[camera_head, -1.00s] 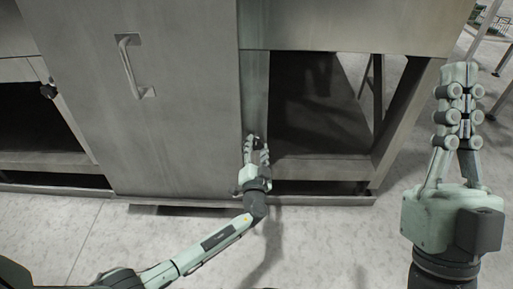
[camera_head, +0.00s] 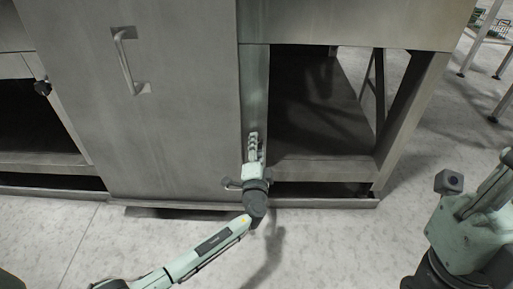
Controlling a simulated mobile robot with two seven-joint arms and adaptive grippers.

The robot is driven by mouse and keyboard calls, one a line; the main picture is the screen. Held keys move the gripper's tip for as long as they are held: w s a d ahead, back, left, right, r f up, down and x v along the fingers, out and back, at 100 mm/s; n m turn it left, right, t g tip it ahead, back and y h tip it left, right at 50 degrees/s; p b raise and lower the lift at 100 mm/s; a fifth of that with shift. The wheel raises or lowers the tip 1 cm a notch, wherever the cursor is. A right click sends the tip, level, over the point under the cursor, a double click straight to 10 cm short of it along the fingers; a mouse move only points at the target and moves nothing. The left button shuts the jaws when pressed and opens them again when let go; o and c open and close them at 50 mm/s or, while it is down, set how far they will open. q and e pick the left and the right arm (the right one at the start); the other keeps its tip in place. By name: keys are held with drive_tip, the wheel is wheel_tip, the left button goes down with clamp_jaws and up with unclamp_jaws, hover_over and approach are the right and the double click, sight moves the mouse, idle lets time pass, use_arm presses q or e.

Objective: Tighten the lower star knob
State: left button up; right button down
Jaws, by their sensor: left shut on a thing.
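My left gripper (camera_head: 253,146) is at the lower part of the narrow pale strip beside the big steel door, low on the machine. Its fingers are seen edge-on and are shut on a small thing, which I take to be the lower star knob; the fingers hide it. My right gripper (camera_head: 493,190) is at the right edge, away from the machine. Its fingers are partly cut off by the frame, so their opening cannot be judged.
A steel door panel (camera_head: 180,110) with a bar handle (camera_head: 126,62) stands left of my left gripper. A dark knob (camera_head: 42,88) sits farther left on the frame. An open bay (camera_head: 315,110) lies to the right. The pale floor (camera_head: 340,250) in front is clear.

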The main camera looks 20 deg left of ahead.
use_arm(q)
drive_tip(key=shift+f, duration=0.1)
idle(0.3)
drive_tip(key=o, duration=0.9)
